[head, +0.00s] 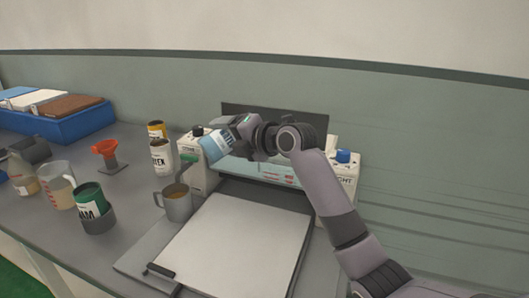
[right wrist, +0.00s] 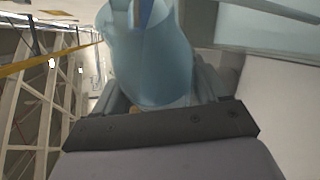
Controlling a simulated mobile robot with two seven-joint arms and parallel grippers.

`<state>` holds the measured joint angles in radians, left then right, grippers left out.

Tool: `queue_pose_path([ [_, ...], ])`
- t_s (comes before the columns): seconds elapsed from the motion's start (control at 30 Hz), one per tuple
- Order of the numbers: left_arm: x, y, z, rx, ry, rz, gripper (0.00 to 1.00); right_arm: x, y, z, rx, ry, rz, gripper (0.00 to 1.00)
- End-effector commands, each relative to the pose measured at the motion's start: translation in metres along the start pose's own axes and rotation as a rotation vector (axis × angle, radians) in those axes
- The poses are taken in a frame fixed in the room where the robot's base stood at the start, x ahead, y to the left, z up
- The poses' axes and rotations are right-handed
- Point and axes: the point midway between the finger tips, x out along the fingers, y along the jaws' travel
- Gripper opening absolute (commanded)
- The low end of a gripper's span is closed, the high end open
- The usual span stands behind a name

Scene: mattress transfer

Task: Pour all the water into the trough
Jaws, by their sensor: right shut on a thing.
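My right gripper (head: 233,133) is shut on a light blue container (head: 215,145) with a pale label. The container is tilted and held in the air over the left end of the white apparatus. It looks translucent blue in the right wrist view (right wrist: 152,65), between my fingers. I cannot tell how much water is in it. A long pale blue basin (head: 262,172), seemingly the trough, lies between two white end blocks, partly hidden behind my right arm. A few small reddish marks show on it. My left gripper is not in view.
A grey mug (head: 177,207) with a stick stands left of a large white board (head: 240,245).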

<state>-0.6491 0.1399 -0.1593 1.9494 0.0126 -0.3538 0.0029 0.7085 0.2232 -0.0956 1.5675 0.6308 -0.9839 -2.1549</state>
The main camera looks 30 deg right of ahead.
Motion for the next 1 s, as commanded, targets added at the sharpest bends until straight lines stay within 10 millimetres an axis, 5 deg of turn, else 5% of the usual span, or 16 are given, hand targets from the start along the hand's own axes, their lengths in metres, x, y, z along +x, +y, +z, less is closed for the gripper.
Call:
queue_pose_path([
  [1.0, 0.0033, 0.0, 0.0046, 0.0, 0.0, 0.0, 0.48, 0.0011, -0.0027, -0.0016, 0.068, 0.009, 0.032, 0.28],
])
